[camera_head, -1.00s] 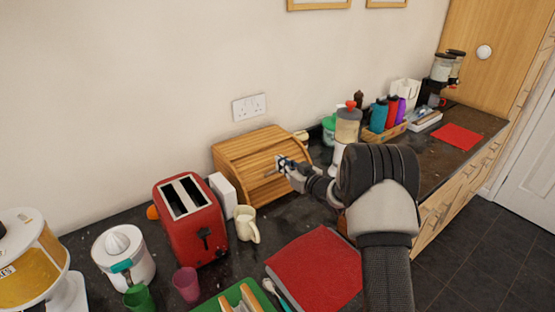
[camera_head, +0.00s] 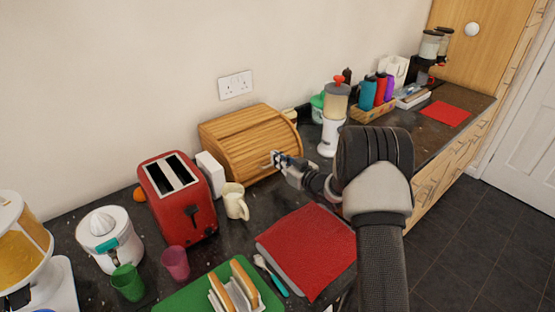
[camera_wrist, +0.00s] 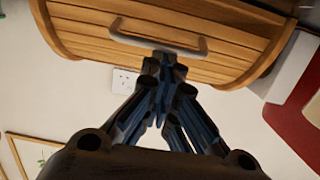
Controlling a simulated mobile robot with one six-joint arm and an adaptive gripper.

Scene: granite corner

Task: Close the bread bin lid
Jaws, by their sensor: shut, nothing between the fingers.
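The bread bin (camera_head: 243,140) is a wooden roll-top box against the wall. Its slatted lid (camera_wrist: 225,40) curves down over the front, and no open interior shows. Whether its lower edge meets the base is hard to tell. A grey bar handle (camera_wrist: 158,38) runs across the lid in the wrist view. My gripper (camera_head: 277,159) is at the front right of the bin. In the wrist view my gripper (camera_wrist: 163,65) has its fingertips together, empty, close by the handle's middle. I cannot tell whether they touch it.

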